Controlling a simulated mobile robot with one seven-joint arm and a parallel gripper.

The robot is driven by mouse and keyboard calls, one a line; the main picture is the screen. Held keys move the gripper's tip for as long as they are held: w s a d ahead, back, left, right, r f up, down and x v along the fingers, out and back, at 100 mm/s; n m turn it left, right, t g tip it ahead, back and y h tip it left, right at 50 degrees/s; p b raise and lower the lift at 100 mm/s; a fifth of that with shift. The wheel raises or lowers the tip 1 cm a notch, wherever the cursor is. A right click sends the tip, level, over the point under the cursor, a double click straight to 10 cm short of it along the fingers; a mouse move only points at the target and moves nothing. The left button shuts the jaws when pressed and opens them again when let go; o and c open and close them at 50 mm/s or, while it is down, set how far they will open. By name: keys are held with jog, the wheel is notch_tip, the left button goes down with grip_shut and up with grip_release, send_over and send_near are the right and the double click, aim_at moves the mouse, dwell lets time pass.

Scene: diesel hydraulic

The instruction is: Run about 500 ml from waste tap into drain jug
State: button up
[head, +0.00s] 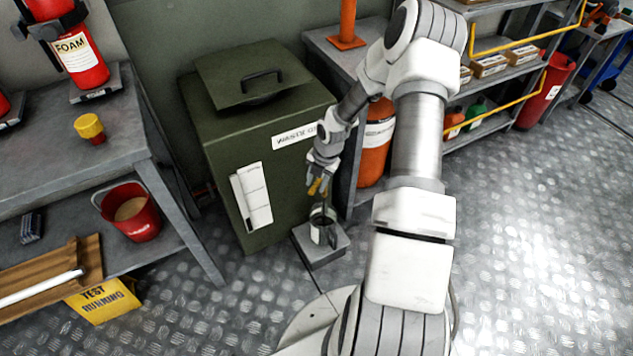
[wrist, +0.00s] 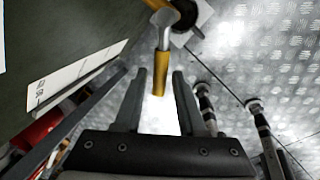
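The green waste cabinet (head: 215,130) stands against the wall with a partly covered white "WASTE" label (head: 295,136) on its front. The waste tap has a yellow lever (wrist: 162,66) and a grey metal body (wrist: 165,17) in the wrist view. My gripper (head: 318,186) is at the tap, above the jug. In the wrist view my gripper (wrist: 159,74) is open, with the lever between its fingers and a gap visible on each side. The drain jug (head: 318,231) stands on a grey block below the tap; its dark top shows partly behind the tap (wrist: 187,14). Its fill level is unclear.
The grey block (head: 322,252) sits on the metal floor. White papers (head: 254,196) hang on the cabinet's front. A workbench (head: 110,140) with a red bucket (head: 134,222) below is at left. Shelving and an orange container (head: 374,160) stand close at right.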

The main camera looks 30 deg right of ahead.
grip_shut()
dwell(1.2)
